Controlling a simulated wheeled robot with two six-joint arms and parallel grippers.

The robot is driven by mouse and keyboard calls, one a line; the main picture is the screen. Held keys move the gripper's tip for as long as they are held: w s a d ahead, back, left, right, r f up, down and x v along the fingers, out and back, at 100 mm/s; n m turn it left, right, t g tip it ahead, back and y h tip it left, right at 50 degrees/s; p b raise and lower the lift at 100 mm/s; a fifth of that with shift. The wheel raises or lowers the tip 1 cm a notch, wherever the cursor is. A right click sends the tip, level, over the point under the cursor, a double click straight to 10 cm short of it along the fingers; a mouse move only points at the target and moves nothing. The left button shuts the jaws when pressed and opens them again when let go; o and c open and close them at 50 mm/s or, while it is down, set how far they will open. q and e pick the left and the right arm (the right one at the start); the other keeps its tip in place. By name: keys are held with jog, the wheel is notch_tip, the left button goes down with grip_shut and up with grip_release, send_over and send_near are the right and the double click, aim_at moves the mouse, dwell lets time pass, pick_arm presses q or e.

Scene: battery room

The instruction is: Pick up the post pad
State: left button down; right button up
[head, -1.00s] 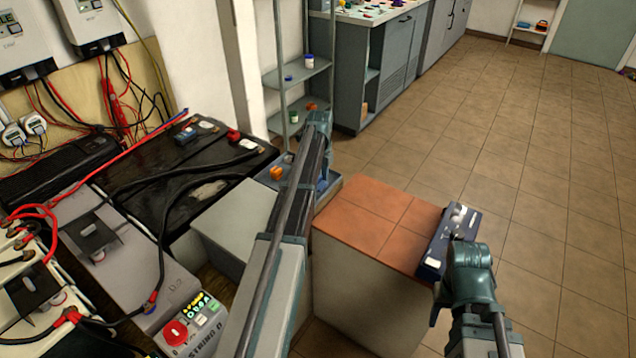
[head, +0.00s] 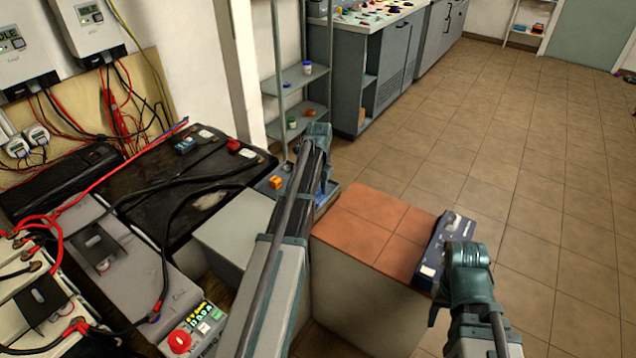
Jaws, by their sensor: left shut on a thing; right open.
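I cannot pick out the post pad for certain. My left gripper (head: 323,180) is over the far end of the grey-blue tray (head: 268,188), beside the tiled block. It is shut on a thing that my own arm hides. A small orange object (head: 277,182) sits on the tray, left of the arm. My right gripper (head: 436,308) is low beside the right side of the tiled block (head: 365,225). It is open, and its fingers are mostly hidden behind the wrist.
A dark blue box (head: 438,248) lies along the block's right edge. Black batteries (head: 205,195) with cables fill the left. A red button (head: 180,341) is at the lower left. Shelves (head: 300,78) and a grey cabinet (head: 395,70) stand behind. The tiled floor (head: 530,180) at the right is clear.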

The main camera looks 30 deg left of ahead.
pick_arm(q)
jog(key=s+d, duration=0.5)
jog(key=s, duration=0.3)
jog(key=shift+s+r+p, duration=0.25)
jog(key=shift+r+p, duration=0.1)
jog(key=shift+r, duration=0.1)
jog(key=shift+d, duration=0.1)
jog(key=c, duration=0.9)
grip_release()
jog(key=c, duration=0.5)
